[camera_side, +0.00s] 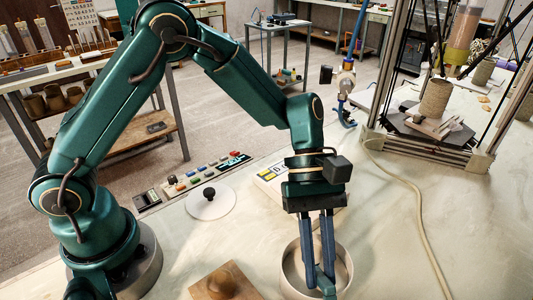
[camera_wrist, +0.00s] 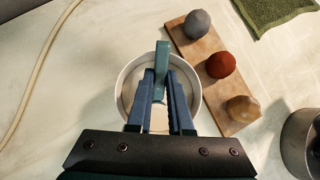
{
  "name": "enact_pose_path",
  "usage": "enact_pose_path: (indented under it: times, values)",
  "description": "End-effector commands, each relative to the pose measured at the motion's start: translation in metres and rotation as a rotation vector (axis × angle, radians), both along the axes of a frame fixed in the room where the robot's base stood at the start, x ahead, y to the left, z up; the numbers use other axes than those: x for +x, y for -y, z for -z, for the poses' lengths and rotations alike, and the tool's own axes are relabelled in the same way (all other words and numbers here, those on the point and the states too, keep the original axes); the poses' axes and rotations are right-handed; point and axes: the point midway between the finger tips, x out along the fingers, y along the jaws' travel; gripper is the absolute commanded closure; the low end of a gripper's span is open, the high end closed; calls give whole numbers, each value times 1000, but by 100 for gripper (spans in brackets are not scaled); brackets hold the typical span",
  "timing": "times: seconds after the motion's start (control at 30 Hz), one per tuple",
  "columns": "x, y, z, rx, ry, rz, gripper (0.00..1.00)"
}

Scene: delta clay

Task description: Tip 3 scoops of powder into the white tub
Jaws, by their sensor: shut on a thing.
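A round white tub (camera_side: 287,270) stands on the table at the bottom of the side view; it also shows in the wrist view (camera_wrist: 124,86). My gripper (camera_side: 322,270) is over the tub, pointing down, and its blue fingers are shut on a teal scoop (camera_side: 326,284). In the wrist view my gripper (camera_wrist: 160,92) holds the scoop by its teal handle (camera_wrist: 162,58). The bowl of the scoop is hidden by the fingers and the tub. I cannot tell whether powder is in the scoop or how much is in the tub.
A wooden board (camera_wrist: 204,58) with grey, red and tan balls lies close beside the tub. A green cloth (camera_wrist: 275,10) lies past it. A pale hose (camera_side: 415,205) crosses the table.

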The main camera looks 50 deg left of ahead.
Motion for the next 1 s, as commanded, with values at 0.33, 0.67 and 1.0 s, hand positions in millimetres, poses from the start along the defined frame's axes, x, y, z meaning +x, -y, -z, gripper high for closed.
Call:
enact_pose_path:
  times: [0.33, 0.67, 1.0]
  values:
    - [1, 0, -5, -2, 3, 0, 100]
    - [1, 0, -31, -1, 4, 0, 100]
    - [1, 0, -57, -2, 3, 0, 100]
